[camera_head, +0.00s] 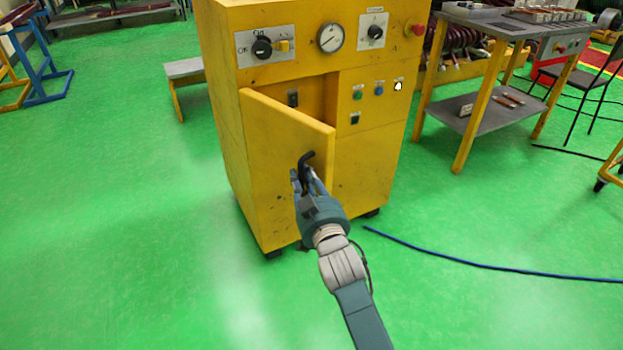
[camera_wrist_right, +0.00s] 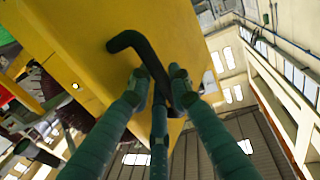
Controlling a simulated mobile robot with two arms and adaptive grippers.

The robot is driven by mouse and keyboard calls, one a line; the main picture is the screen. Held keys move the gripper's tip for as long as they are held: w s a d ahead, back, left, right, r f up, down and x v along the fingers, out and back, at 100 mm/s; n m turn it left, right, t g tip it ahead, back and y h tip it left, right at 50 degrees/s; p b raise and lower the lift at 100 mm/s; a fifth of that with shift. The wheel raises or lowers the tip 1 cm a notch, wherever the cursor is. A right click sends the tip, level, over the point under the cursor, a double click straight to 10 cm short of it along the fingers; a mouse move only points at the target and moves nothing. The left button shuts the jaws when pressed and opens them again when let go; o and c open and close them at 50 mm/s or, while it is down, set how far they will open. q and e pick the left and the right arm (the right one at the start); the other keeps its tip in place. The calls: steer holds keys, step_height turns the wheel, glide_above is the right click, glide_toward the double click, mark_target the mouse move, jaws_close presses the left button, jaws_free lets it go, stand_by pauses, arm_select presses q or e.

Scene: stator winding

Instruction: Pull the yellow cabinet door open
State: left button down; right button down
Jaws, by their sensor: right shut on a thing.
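The yellow cabinet (camera_head: 370,165) stands in the middle of the head view. Its yellow door (camera_head: 275,142) on the left half is swung partly open, and a dark gap shows above its top edge. A black bent handle (camera_head: 306,158) sits near the door's free edge. My right gripper (camera_head: 305,180) is at the handle, its fingers shut on it. In the right wrist view the fingers (camera_wrist_right: 160,90) close around the lower part of the handle (camera_wrist_right: 128,40), against the yellow door panel (camera_wrist_right: 90,60). My left gripper is in neither view.
The green floor (camera_head: 120,200) left of and before the cabinet is clear. A blue cable (camera_head: 480,265) lies on the floor to the right. A grey-topped bench (camera_head: 510,30) with a lower shelf stands at right. A small grey stool (camera_head: 184,68) stands behind left.

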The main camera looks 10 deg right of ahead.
steer(key=shift+s+d+f, duration=0.1)
steer(key=shift+d+f, duration=0.2)
steer(key=shift+f, duration=0.2)
steer(key=c, duration=1.9)
jaws_free()
steer(key=shift+o, duration=1.4)
steer(key=shift+s+d+r, duration=0.15)
steer(key=shift+r, duration=0.05)
steer(key=s+d, duration=0.1)
steer(key=s, duration=1.1)
steer(key=shift+d+r, duration=0.2)
steer(key=shift+d, duration=0.15)
